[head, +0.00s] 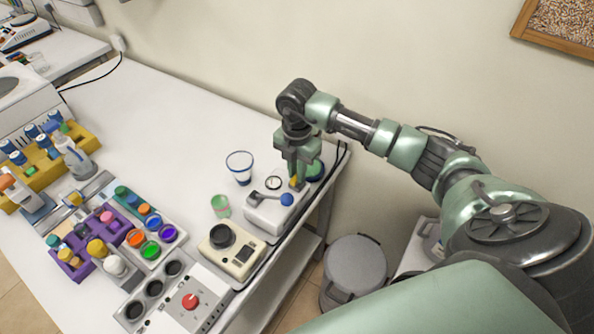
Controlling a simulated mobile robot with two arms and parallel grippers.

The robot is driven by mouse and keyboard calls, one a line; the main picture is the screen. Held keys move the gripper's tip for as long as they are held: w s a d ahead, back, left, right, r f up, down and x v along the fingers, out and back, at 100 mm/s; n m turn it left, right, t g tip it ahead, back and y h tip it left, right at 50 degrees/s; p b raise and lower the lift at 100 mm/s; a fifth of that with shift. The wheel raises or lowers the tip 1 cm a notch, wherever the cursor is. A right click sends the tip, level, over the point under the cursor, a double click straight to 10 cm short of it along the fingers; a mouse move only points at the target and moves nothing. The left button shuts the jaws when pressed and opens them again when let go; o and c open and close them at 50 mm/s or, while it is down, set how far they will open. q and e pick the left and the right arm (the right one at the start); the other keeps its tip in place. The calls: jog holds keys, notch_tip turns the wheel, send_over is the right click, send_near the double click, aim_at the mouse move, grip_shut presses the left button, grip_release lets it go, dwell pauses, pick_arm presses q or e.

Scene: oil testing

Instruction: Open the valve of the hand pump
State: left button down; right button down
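The hand pump (268,216) is a pale box with a lever ending in a blue ball knob. It stands near the right edge of the white table. My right gripper (297,182) points down at the back right of the pump, just behind the blue knob. A small yellow part shows at its fingertips. It could be the valve, but the fingers hide most of it. I cannot tell whether the fingers touch it or are closed on it. My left gripper is not in view.
Colored-cap racks fill the left; the table's back middle is clear.

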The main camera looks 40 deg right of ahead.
jog(key=n+b, duration=0.3)
jog(key=shift+f, duration=0.2)
jog(key=n+b, duration=0.4)
jog(key=n, duration=0.1)
jog(key=shift+n, duration=0.4)
jog(key=n+b, duration=0.3)
jog(key=n, duration=0.2)
jog(key=shift+r+n+b, duration=0.2)
jog(key=shift+n+b, duration=1)
jog(key=shift+n, duration=0.9)
jog(key=c, duration=1.4)
grip_release()
